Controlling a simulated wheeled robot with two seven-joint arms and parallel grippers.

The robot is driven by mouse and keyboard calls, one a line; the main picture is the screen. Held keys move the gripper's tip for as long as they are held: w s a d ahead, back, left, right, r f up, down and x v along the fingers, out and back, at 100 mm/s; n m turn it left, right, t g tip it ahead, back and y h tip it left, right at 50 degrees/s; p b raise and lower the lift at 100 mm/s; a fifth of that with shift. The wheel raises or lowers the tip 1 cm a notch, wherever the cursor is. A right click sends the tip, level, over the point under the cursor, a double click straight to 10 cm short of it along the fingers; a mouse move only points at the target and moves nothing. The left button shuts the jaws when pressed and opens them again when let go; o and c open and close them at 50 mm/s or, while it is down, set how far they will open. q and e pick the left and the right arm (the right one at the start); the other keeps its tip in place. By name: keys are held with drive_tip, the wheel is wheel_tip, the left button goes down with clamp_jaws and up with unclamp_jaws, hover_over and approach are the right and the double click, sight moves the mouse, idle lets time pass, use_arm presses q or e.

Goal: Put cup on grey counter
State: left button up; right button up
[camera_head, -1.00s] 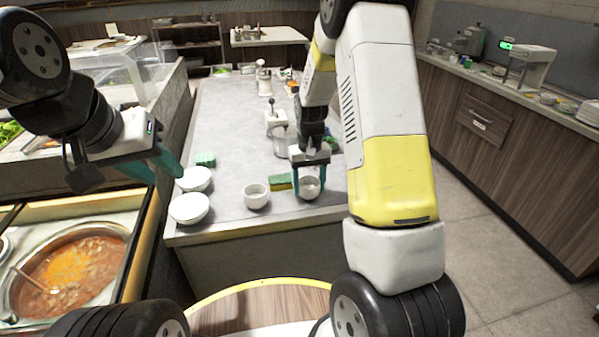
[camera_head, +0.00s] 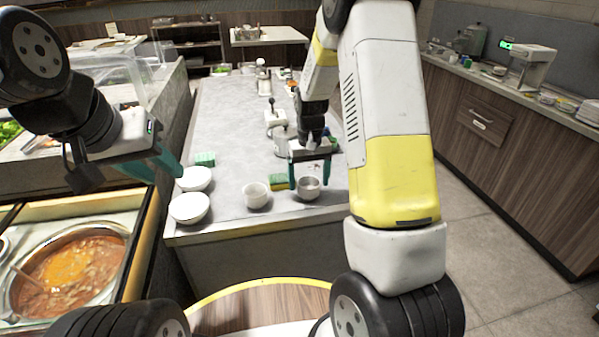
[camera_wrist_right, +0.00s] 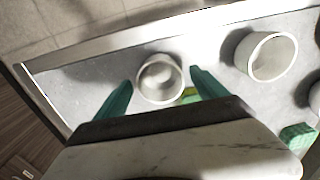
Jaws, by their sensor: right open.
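A small metal-grey cup (camera_head: 308,190) stands upright on the grey counter (camera_head: 235,130), near its front edge. In the right wrist view the cup (camera_wrist_right: 160,82) shows from above, between the fingertips. My right gripper (camera_head: 309,178) is open, its fingers above and around the cup and apart from it; the wrist view (camera_wrist_right: 160,88) shows a gap on each side. My left gripper (camera_head: 166,177) is at the left, over the gap beside the food station, with its fingers apart and empty.
A white cup (camera_head: 256,196) stands left of the grey cup. Two white bowls (camera_head: 189,208) stand at the counter's left corner. A green-yellow sponge (camera_head: 279,182) lies just behind the cups, a green one (camera_head: 205,159) farther left. Pump dispensers (camera_head: 275,118) stand farther back.

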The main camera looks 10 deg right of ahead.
drive_tip(key=s+r+t, duration=0.1)
drive_tip(key=s+r, duration=0.3)
drive_tip(key=r, duration=1.2)
drive_tip(key=s+a+r+t+y, duration=0.1)
drive_tip(key=s+r, duration=0.3)
drive_tip(key=s, duration=0.6)
drive_tip(key=s+a+r+t+y, duration=0.1)
drive_tip(key=s+r+t, duration=0.3)
drive_tip(key=s, duration=0.6)
drive_tip(key=shift+s+r, duration=0.15)
drive_tip(key=shift+r, duration=0.1)
